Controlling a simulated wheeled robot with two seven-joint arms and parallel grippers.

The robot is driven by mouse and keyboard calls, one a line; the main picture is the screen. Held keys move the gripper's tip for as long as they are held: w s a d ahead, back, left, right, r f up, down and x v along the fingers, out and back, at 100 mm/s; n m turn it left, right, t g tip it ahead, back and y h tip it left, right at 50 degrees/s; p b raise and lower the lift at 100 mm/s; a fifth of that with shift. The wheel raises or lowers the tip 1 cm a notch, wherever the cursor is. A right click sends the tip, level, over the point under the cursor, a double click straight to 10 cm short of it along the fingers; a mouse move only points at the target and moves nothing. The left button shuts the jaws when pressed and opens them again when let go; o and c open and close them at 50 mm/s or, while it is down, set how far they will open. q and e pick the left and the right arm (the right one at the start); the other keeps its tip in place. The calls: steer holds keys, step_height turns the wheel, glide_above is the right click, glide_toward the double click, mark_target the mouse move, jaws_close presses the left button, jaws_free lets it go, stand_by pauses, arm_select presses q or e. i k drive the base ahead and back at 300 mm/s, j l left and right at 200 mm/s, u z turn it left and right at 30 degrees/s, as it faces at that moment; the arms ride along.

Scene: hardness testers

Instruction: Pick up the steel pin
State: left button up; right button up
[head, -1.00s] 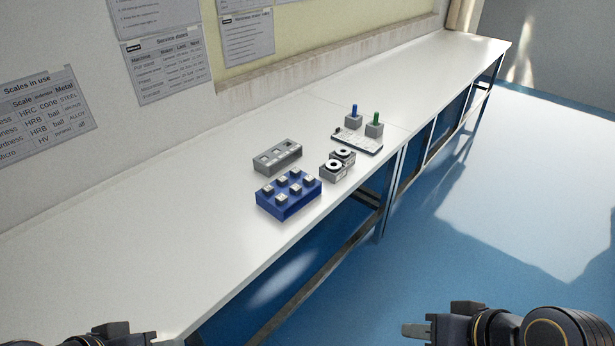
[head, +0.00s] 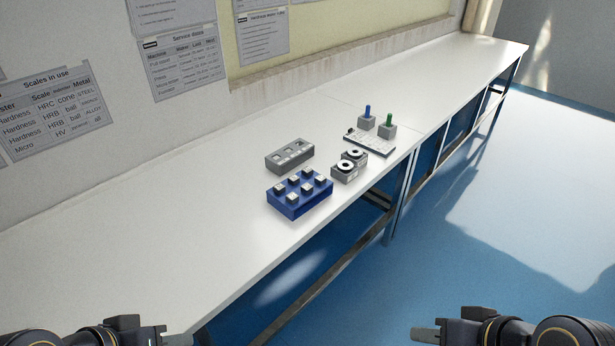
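I cannot make out which small part is the steel pin. A blue block (head: 299,206) carries several small pale metal pieces, such as one front piece (head: 292,198), on the near part of the white bench. My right gripper (head: 426,335) is at the bottom right, over the floor in the picture and well apart from the bench parts. My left gripper (head: 178,340) is at the bottom left, partly cut off by the frame edge. Both look far from the blue block, and their finger gaps cannot be made out.
Behind the blue block is a grey slotted block (head: 290,156). Two grey boxes with white rings (head: 345,166) sit to its right, then a white tray (head: 370,142). Blue (head: 367,112) and green (head: 389,120) pegs stand in grey cubes. The long bench (head: 150,235) is otherwise clear.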

mark_target(306, 172)
steer(key=i+l+u, duration=0.1)
steer(key=i+l, duration=0.15)
steer(key=i+l+u, duration=0.1)
steer(key=i+l, duration=0.15)
steer(key=l, duration=0.15)
steer(key=i+l+u, duration=0.1)
steer(key=i+l, duration=0.15)
steer(key=l, duration=0.15)
steer(key=i+l+u, duration=0.1)
steer(key=i+l, duration=0.15)
steer(key=i+l+u, duration=0.1)
steer(key=l, duration=0.4)
steer(key=i, duration=0.1)
